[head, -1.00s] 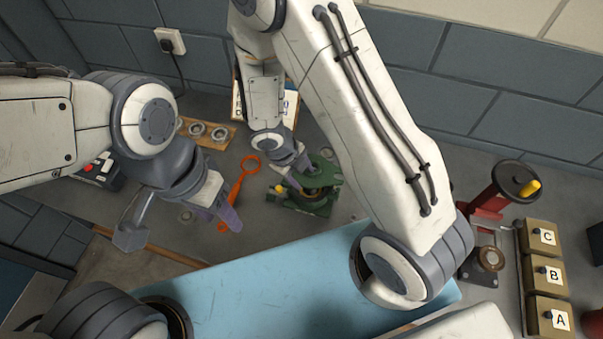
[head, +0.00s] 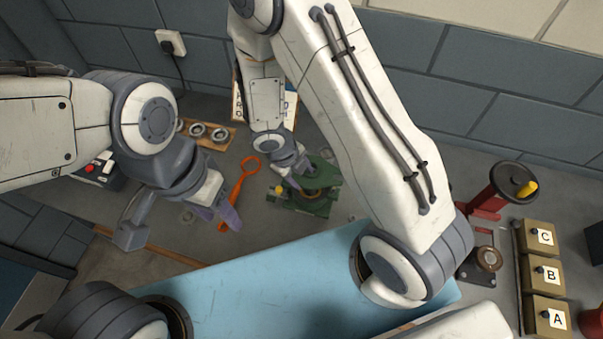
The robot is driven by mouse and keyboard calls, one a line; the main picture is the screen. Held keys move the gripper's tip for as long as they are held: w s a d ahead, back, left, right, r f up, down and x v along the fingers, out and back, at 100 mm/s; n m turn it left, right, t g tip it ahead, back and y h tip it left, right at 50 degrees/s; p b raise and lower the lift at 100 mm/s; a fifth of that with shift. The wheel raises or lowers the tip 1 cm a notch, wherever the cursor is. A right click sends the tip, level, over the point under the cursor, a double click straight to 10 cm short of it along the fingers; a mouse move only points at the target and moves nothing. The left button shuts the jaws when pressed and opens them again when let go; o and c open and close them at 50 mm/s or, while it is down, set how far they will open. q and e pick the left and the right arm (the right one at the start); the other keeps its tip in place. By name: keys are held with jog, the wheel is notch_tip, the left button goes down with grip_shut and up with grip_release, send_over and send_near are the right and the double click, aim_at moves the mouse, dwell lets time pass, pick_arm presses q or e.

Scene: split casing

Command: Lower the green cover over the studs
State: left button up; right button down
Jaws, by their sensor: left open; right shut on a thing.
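My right gripper (head: 297,178) reaches down from the top and is shut on the green cover (head: 323,171). The cover is at the back part of the green casing base (head: 312,209), close over it. The gripper and forearm hide part of both. I cannot tell whether cover and base touch, and the studs are too small or hidden to make out. A brown-rimmed round opening shows between the green parts. My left gripper (head: 226,216) is open and empty, left of the casing, with its fingers beside the orange ring-ended tool.
An orange ring-ended tool (head: 238,190) lies left of the casing. A wooden board with metal rings (head: 208,133) is behind it. A red hand-wheel press (head: 490,205) and boxes A, B, C (head: 535,275) stand right.

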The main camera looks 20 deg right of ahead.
dwell(0.3)
jog(key=shift+p, duration=0.4)
jog(key=shift+w, duration=0.1)
dwell(0.5)
jog(key=shift+f, duration=0.15)
dwell(0.6)
jog(key=shift+f+b, duration=0.9)
jog(key=shift+f, duration=0.3)
jog(key=shift+c, duration=0.6)
grip_release()
